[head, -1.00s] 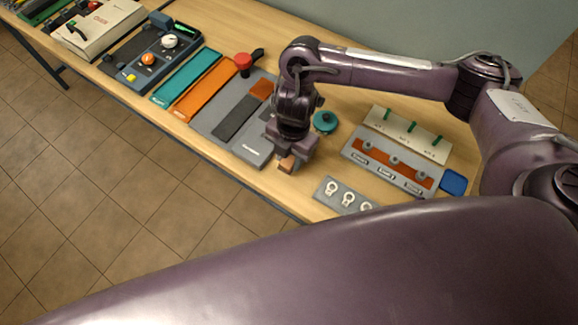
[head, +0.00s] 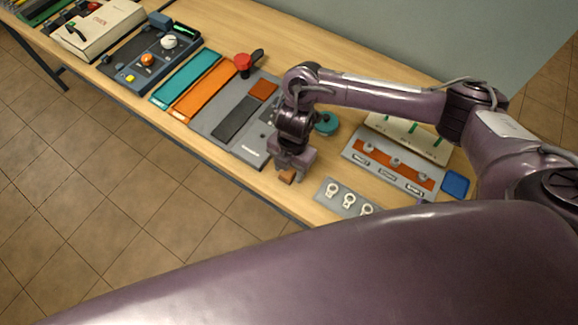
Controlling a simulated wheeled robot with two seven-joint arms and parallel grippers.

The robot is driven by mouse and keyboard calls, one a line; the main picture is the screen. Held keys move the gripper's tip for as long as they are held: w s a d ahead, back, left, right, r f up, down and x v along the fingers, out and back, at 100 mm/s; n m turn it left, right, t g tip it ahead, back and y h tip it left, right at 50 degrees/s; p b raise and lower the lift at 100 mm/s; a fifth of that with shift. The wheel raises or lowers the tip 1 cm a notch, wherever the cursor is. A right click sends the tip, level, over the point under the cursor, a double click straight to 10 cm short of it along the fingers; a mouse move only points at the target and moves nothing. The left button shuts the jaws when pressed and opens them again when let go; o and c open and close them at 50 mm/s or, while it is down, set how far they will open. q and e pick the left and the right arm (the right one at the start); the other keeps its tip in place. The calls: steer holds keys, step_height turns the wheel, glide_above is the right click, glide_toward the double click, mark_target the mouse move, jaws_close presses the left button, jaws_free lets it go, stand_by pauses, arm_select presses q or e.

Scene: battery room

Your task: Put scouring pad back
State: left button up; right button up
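My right gripper (head: 291,168) points down near the table's front edge, just right of the grey board (head: 205,122). A small brown block (head: 288,176), which looks like the scouring pad, is between its fingertips. The fingers appear shut on it, though the gripper body hides most of it. The grey board carries a dark grey strip (head: 237,120) and a rust-coloured square (head: 263,90) at its far end. My arm partly covers the board's right side. My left gripper is not in view.
A grey plate with white rings (head: 348,200) lies just right of the gripper. Behind it are a teal round object (head: 327,123), a grey and rust panel (head: 386,167) and a blue pad (head: 455,183). A red knob (head: 242,62) stands beyond the board.

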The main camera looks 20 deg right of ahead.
steer(key=shift+o, duration=0.7)
steer(key=shift+r, duration=0.3)
step_height(320, 180, up, 12)
steer(key=d+p, duration=0.1)
steer(key=shift+w+f, duration=0.2)
steer(key=shift+w, duration=0.25)
